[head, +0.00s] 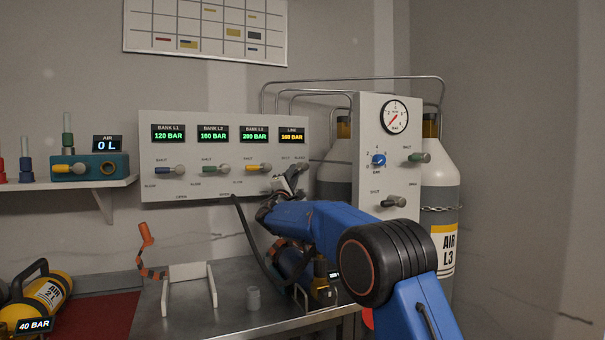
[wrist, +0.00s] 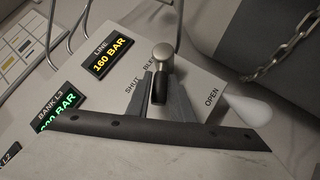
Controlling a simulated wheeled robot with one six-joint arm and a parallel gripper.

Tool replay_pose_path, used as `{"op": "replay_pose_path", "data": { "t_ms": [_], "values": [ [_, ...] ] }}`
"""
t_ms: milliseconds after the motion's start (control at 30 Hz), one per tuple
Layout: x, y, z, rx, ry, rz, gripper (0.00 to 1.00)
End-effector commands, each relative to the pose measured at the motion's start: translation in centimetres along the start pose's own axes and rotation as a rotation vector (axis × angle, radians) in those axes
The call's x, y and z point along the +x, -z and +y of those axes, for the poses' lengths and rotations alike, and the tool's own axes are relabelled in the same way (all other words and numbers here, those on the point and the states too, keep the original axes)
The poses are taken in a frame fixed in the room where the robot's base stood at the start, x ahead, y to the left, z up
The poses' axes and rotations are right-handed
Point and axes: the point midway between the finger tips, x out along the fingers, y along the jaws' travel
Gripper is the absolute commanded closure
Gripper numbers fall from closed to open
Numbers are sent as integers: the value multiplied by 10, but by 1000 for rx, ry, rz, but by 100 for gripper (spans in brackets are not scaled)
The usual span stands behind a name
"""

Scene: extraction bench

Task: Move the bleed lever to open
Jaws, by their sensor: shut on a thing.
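The bleed lever (wrist: 162,53) shows in the wrist view as a rounded metal knob with a dark part below it, near the BLEED lettering. Its lower part sits between the two fingers of my gripper (wrist: 162,92), which is shut on it. The SHUT label is left of the fingers and the OPEN label is to their right. The lever's exact angle is hard to tell. In the head view my gripper (head: 290,184) is at the lower right of the white panel (head: 225,130), below the LINE display (head: 292,134), and mostly covers the lever.
Several other levers sit on the panel to the left, including a yellow one (head: 258,167). A gauge panel (head: 370,130) and gas cylinders (head: 440,190) stand to the right. A dark hose (head: 248,230) hangs near my arm.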

Motion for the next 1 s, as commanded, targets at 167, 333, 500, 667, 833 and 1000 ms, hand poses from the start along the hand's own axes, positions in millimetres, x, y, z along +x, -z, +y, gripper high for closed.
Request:
{"op": "replay_pose_path", "data": {
  "t_ms": [167,333,500,667,833,1000],
  "values": [
    [-2,2,-6,-59,-55,17,100],
    [-2,1,-8,-89,-85,27,100],
    [-2,1,-9,-100,-96,30,100],
    [-2,1,-9,-101,-97,30,100],
    [-2,1,-9,-100,-96,30,77],
    [-2,0,-8,-100,-97,29,61]
  ]
}}
